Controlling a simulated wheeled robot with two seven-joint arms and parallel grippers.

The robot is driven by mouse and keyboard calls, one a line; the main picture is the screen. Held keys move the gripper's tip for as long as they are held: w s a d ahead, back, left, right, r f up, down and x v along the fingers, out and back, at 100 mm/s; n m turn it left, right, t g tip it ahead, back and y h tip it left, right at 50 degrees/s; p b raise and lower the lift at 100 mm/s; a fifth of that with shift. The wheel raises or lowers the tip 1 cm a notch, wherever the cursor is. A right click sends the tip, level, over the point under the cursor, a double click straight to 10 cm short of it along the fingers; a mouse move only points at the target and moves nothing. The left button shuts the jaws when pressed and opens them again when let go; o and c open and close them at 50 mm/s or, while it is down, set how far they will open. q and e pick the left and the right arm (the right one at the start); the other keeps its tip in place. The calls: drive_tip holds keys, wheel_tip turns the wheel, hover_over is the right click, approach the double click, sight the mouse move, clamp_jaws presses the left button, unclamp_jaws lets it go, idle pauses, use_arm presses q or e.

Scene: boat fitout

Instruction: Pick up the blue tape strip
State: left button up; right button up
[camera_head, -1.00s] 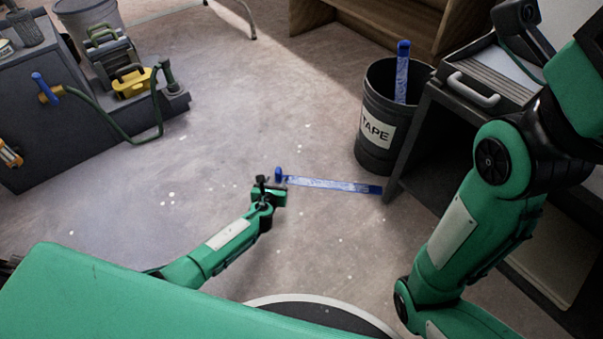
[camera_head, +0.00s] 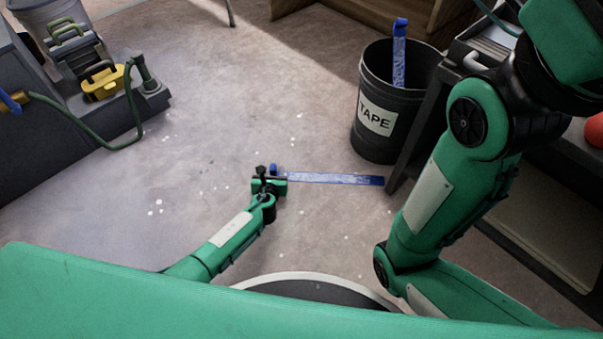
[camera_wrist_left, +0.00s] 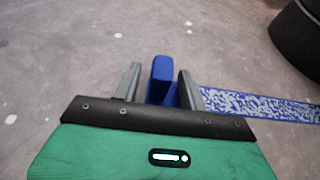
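The blue tape strip (camera_head: 335,179) lies on the floor, its flat patterned length stretching right from a raised solid blue end (camera_head: 274,169). My left gripper (camera_head: 267,172) is low at that raised end. In the left wrist view the two fingers stand on either side of the blue end (camera_wrist_left: 161,78), with a gap at the left finger and the right finger close against or beside it. The patterned strip (camera_wrist_left: 260,104) runs out to the right past the right finger. My right gripper is out of view.
A black bin labelled TAPE (camera_head: 377,117) stands behind the strip's right end, with another blue strip (camera_head: 399,55) upright in it. A dark bench is at right. A yellow box (camera_head: 103,82) and green hose sit at upper left. Floor around my left gripper is clear.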

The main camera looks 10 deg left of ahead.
use_arm(q)
drive_tip(key=c, duration=0.8)
